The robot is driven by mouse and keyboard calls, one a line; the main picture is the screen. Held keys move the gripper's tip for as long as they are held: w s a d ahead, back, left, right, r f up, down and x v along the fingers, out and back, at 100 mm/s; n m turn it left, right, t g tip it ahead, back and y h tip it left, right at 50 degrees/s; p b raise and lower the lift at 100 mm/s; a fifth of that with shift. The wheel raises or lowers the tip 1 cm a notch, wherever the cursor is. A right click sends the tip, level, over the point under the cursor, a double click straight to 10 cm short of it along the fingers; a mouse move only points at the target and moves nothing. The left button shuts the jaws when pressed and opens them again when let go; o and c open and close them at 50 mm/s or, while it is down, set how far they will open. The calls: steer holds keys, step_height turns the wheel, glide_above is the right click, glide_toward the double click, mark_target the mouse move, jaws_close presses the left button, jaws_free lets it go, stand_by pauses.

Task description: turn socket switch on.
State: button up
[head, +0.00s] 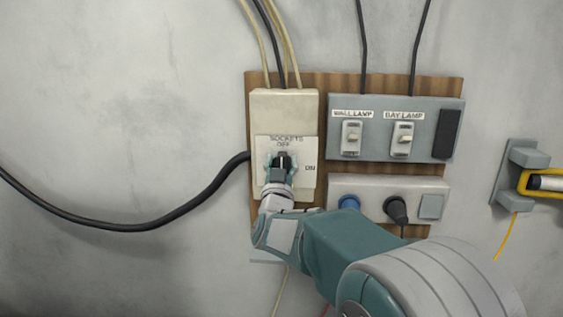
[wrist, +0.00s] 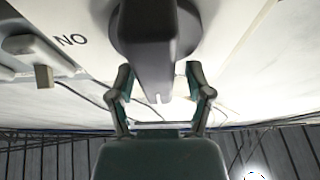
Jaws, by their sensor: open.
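The socket switch is a dark rotary knob (head: 283,159) on a cream box (head: 284,108) marked SOCKETS, with OFF above the knob and ON to its right. Its handle stands upright in the head view, in line with OFF. In the wrist view the dark grey handle (wrist: 158,45) fills the upper middle, with a small white mark at its end. My gripper (head: 280,166) is at the knob. In the wrist view its two fingers (wrist: 158,78) are open, one on each side of the handle's end, with visible gaps. The ON label (wrist: 71,39) shows upside down at the left.
A grey panel (head: 378,112) with wall lamp (head: 352,138) and bay lamp (head: 402,139) switches is to the right. Below it, a socket strip (head: 372,187) holds a blue socket or plug (head: 349,203) and a black plug (head: 396,210). A black cable (head: 140,227) runs left.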

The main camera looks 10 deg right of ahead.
jaws_close()
steer(key=shift+f, duration=0.1)
